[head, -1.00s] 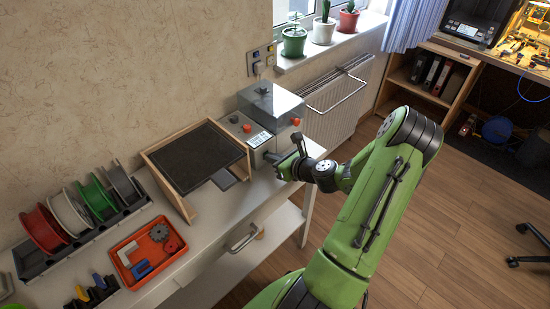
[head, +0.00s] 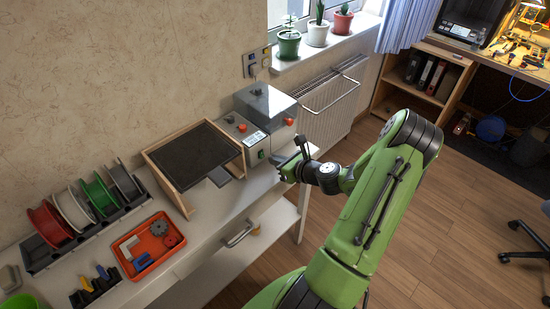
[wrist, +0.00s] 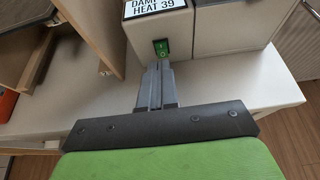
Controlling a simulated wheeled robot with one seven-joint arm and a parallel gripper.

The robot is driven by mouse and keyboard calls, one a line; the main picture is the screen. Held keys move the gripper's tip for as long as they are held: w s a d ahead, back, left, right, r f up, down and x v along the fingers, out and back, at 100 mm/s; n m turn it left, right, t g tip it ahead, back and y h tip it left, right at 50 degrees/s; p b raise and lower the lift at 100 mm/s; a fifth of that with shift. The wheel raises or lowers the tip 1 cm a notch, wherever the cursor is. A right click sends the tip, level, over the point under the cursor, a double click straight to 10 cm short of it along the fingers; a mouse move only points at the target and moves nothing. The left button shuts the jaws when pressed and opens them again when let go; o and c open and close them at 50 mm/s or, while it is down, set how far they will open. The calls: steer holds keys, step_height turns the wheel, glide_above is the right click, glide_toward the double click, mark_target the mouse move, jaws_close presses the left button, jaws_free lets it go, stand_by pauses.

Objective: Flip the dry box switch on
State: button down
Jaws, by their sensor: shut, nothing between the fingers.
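In the head view my gripper (head: 275,161) is a little apart from the box front.
A wooden-framed dark panel (head: 196,157) stands left of the dry box. An orange tray (head: 136,246) and a spool rack (head: 92,232) sit farther left on the bench (head: 225,205). A radiator (head: 328,110) is to the right.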

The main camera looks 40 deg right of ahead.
steer(key=s+r+p, duration=0.2)
steer(key=s+r, duration=0.5)
steer(key=shift+d, duration=0.15)
steer(key=shift+s, duration=0.15)
steer(key=a+r+n+g+y+p, duration=0.1)
steer(key=a+r+n+g, duration=0.3)
steer(key=a+n, duration=0.65)
steer(key=a+r+n+g+y+p, duration=0.1)
steer(key=a+r+n+g, duration=0.35)
steer(key=a+n, duration=0.55)
steer(key=s+a+r+n+h, duration=0.1)
steer(key=s+a+r+n, duration=0.2)
steer(key=s+r+n, duration=0.2)
steer(key=s+a+r+n+h+p, duration=0.1)
steer(key=s+a+r+n, duration=0.2)
steer(key=s+r+n, duration=0.3)
steer(key=s+n+t, duration=0.1)
steer(key=s+n, duration=0.1)
steer(key=n, duration=0.2)
